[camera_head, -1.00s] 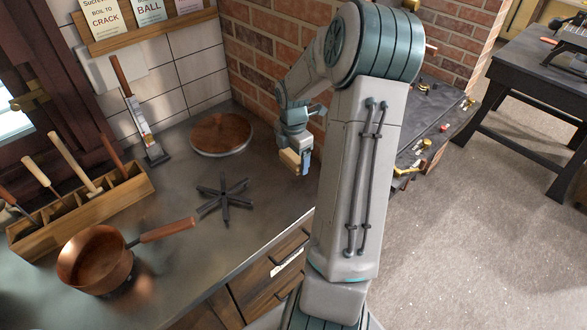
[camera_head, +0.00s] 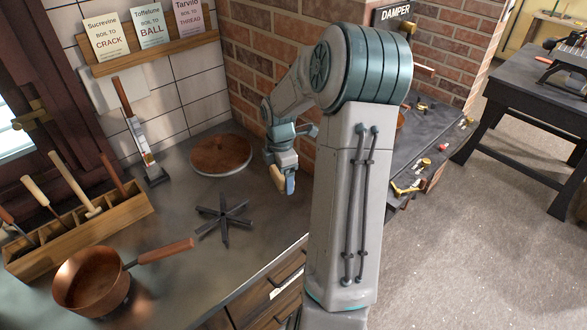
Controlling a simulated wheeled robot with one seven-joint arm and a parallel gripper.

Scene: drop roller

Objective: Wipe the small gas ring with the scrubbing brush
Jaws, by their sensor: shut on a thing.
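The small gas ring (camera_head: 224,214) is a dark star of several flat bars on the grey worktop, in the middle of the head view. Its bars are bare. My gripper (camera_head: 283,184) is to the right of the ring and farther back, apart from it, near the worktop's right edge. It points down and is shut on a pale wooden piece, which looks like the scrubbing brush (camera_head: 276,177). Only a narrow side of the brush shows. Its bristles cannot be made out, and the jaws partly hide it.
A copper saucepan (camera_head: 92,281) stands front left, its handle (camera_head: 166,251) reaching towards the ring. A wooden rack (camera_head: 127,208) of handled tools is at the left. A round wooden lid (camera_head: 221,155) lies behind the ring. A brick wall (camera_head: 258,89) rises behind my gripper.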

